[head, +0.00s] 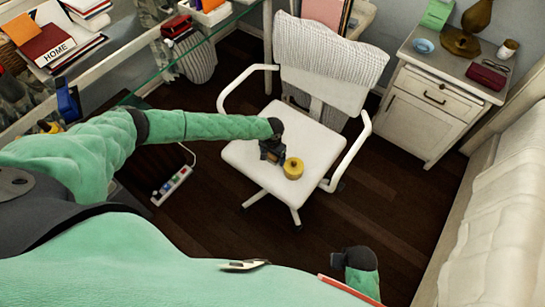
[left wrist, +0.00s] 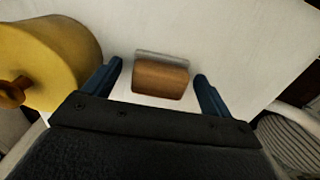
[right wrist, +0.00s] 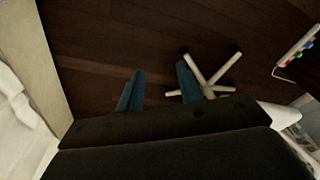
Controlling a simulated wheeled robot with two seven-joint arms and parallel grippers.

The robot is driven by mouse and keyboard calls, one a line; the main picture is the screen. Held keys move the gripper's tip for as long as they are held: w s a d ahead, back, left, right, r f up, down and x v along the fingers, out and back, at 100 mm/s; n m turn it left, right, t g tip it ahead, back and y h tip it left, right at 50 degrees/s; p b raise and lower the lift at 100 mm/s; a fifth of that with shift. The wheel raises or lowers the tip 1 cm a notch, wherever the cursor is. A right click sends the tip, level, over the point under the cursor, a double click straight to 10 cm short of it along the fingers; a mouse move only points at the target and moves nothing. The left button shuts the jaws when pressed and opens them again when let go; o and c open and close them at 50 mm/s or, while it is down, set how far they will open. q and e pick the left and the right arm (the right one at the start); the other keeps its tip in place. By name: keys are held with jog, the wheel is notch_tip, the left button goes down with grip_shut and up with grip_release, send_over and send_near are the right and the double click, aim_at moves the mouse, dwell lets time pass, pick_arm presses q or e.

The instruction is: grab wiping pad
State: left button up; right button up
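The wiping pad (left wrist: 160,78), a small block with a brown face and a grey strip along one edge, lies on the white chair seat (head: 257,155). In the head view it is mostly hidden by my left gripper (head: 271,153). In the left wrist view my left gripper (left wrist: 159,74) is open, with one blue finger on each side of the pad and a gap on both sides. My right gripper (right wrist: 160,72) is open and empty above the dark floor.
A round yellow container (head: 293,169) with a knob stands on the seat close beside my left gripper. The chair's armrests (head: 350,151) flank the seat. A glass desk is at left, a white cabinet (head: 421,112) at back right, a bed (head: 500,220) at right.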

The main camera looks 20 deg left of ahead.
pick_arm(q)
jog(key=c, duration=1)
jog(key=shift+r, duration=0.1)
